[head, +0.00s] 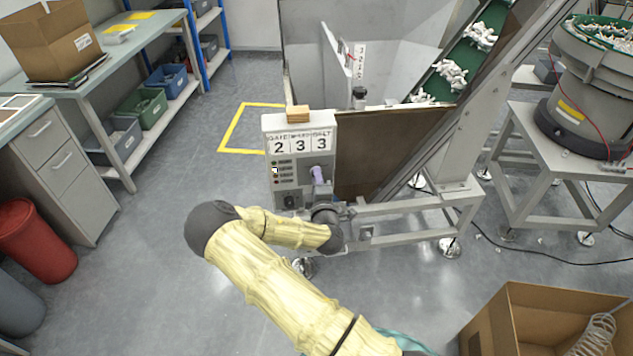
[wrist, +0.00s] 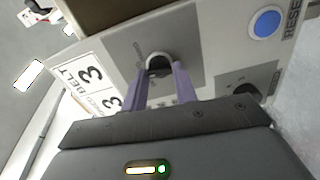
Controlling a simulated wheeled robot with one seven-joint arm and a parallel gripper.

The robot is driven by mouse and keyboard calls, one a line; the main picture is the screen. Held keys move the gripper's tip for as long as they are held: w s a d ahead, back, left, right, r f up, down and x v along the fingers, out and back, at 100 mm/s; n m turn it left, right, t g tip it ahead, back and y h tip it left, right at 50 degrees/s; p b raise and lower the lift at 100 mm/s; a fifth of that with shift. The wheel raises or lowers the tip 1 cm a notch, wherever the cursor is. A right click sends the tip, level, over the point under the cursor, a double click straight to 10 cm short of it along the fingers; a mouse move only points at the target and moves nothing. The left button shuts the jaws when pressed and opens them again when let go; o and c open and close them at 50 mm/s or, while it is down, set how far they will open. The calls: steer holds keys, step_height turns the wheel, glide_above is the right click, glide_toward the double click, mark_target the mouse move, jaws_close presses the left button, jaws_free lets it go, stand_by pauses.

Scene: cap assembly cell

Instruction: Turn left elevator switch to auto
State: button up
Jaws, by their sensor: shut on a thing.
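The elevator's control box (head: 300,150) is a light grey box with a panel showing the digits 2, 3 and 3. In the wrist view, a rounded switch knob (wrist: 159,57) sits on a grey square plate on the panel. My gripper (wrist: 163,70) has two purple fingers, one on each side of this knob, and is shut on it. Marks around the knob are too blurred to read. In the head view, my gripper (head: 317,172) is at the lower right of the box front, and its fingers and wrist hide the knob.
A blue button (wrist: 266,22) marked RESET and a dark round knob (wrist: 243,90) are on the panel close by. A wooden block (head: 298,114) sits on the box. The green conveyor (head: 455,65) rises behind. An open cardboard box (head: 535,330) stands at the lower right.

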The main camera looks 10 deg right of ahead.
steer(key=shift+a+n, duration=0.1)
steer(key=shift+n, duration=0.4)
steer(key=o, duration=1)
steer(key=s+p, duration=0.1)
steer(key=s, duration=0.4)
steer(key=s+p, duration=0.1)
steer(key=s, duration=0.5)
steer(key=s+a+p, duration=0.1)
steer(key=s, duration=0.5)
steer(key=shift+s, duration=0.15)
